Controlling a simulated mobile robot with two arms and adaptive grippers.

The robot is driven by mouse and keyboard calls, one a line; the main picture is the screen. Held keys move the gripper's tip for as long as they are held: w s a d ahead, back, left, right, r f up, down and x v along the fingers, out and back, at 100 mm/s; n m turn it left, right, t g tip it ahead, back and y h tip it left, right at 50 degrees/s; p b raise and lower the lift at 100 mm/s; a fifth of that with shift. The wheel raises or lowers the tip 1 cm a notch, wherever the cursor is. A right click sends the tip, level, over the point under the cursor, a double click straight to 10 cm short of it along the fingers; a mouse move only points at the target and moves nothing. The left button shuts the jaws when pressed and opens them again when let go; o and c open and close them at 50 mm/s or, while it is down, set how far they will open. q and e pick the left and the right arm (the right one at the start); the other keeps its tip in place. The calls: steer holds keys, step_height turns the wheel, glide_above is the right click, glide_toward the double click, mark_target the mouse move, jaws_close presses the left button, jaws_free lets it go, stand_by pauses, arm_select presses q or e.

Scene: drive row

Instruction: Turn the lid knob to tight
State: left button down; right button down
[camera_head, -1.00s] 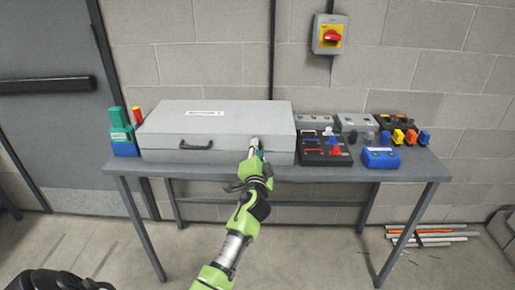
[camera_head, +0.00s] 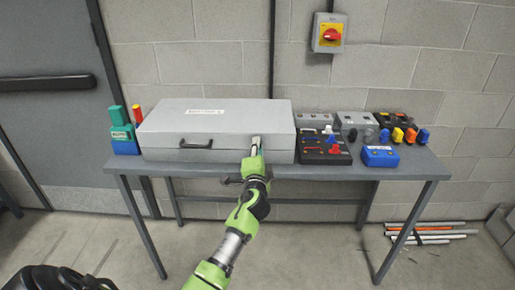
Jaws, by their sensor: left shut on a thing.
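A long grey case (camera_head: 215,122) with a lid lies on the grey table (camera_head: 300,172). A white label is on its lid and a dark handle (camera_head: 196,144) is on its front. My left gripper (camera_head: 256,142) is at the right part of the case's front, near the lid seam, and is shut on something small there. I take this to be the lid knob, but the gripper hides it and its turn position cannot be read. The case lid looks closed. My right gripper is not in view.
Right of the case stand a black panel with coloured knobs (camera_head: 323,154), a blue box (camera_head: 379,156) and grey boxes. A green and blue item (camera_head: 124,138) stands at the left end. A red-yellow switch (camera_head: 330,34) is on the wall.

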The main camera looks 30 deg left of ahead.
arm_select(q)
steer(key=c, duration=2)
jaws_free()
steer(key=shift+r, duration=0.1)
steer(key=shift+o, duration=0.9)
steer(key=v, duration=1.2)
steer(key=shift+w, duration=0.1)
